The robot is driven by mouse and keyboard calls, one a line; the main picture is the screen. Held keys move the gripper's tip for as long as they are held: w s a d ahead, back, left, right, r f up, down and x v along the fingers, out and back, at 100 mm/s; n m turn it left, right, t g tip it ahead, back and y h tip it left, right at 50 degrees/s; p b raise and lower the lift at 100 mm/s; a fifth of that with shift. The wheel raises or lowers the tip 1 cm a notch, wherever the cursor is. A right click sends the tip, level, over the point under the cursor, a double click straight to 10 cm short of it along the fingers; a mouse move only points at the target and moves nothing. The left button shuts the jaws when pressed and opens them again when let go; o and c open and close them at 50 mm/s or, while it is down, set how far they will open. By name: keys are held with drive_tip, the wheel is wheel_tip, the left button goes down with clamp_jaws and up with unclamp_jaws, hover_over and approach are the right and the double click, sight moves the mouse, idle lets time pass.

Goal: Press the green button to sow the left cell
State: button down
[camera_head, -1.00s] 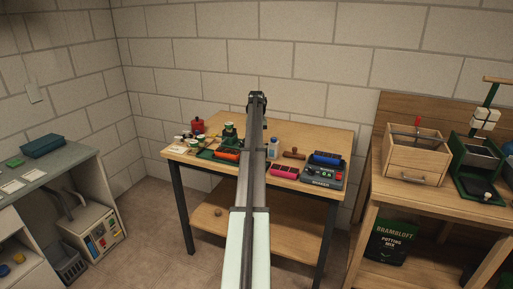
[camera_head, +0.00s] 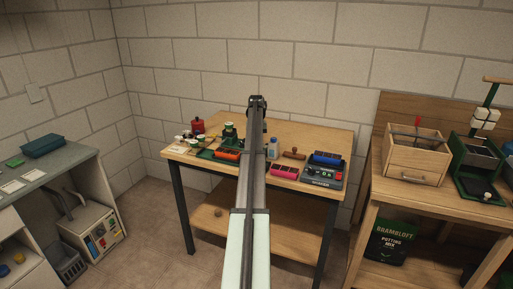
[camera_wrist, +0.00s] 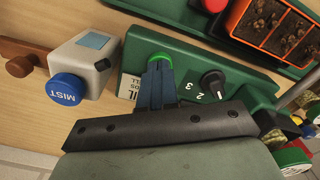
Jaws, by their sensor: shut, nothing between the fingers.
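In the wrist view the green button (camera_wrist: 160,58) sits on a dark green panel (camera_wrist: 190,62) that has a partly covered white label. My gripper (camera_wrist: 157,68) is shut and empty, its fingers together. The fingertips overlap the lower edge of the button in the picture; whether they touch it, I cannot tell. An orange tray (camera_wrist: 238,22) with several soil-filled cells lies at the upper right of the wrist view. In the head view an orange tray (camera_head: 228,155) shows left of my arm, which hides the panel and my gripper.
A black dial (camera_wrist: 213,84) marked with numbers is close to the right of my fingers. A grey unit with a blue MIST button (camera_wrist: 66,89) stands at left. A red button (camera_wrist: 214,4) is at the top. The workbench (camera_head: 300,132) is bare at the back right.

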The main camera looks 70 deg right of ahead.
wheel_tip(320, 180, up, 8)
drive_tip(key=shift+f, duration=0.25)
idle(0.9)
idle(0.4)
